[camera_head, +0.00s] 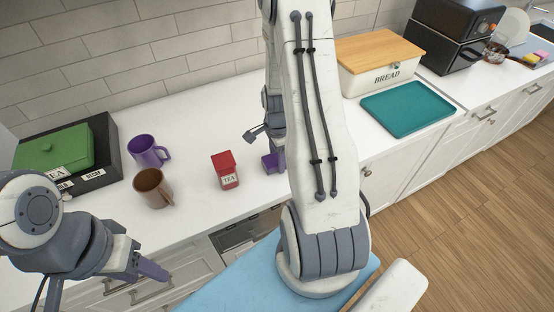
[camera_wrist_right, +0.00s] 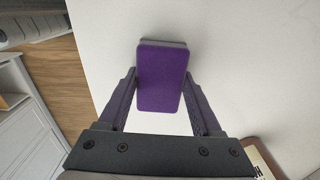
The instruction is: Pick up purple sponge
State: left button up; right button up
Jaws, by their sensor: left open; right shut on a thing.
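The purple sponge (camera_wrist_right: 162,78) sits between the two fingers of my right gripper (camera_wrist_right: 160,100) in the right wrist view, with the white counter behind it. The fingers are shut on its sides. In the head view the sponge (camera_head: 269,163) shows as a small purple block at my right gripper (camera_head: 277,154), close to the counter's front edge; my right arm partly hides this area. I cannot tell whether the sponge touches the counter. My left gripper (camera_head: 152,270) is open and empty in front of the cabinets at lower left.
A red tea tin (camera_head: 226,171), a brown mug (camera_head: 152,188) and a purple mug (camera_head: 148,151) stand left of the right gripper. A green box (camera_head: 54,150) is at far left. A bread bin (camera_head: 378,66) and teal tray (camera_head: 408,108) are at right. Counter between tin and wall is clear.

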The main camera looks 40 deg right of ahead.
jog(key=shift+r, duration=0.15)
jog(key=shift+r, duration=0.25)
jog(key=r, duration=0.1)
jog(key=r+b, duration=0.1)
jog(key=r, duration=0.1)
jog(key=shift+s+d+r, duration=0.15)
jog(key=shift+s+r, duration=0.1)
jog(key=shift+r, duration=0.05)
jog(key=s+d+r+b, duration=0.2)
jog(key=s+r, duration=0.4)
jog(key=s, duration=0.4)
jog(key=shift+s+d+r, duration=0.25)
jog(key=shift+d+r, duration=0.05)
jog(key=shift+d, duration=0.45)
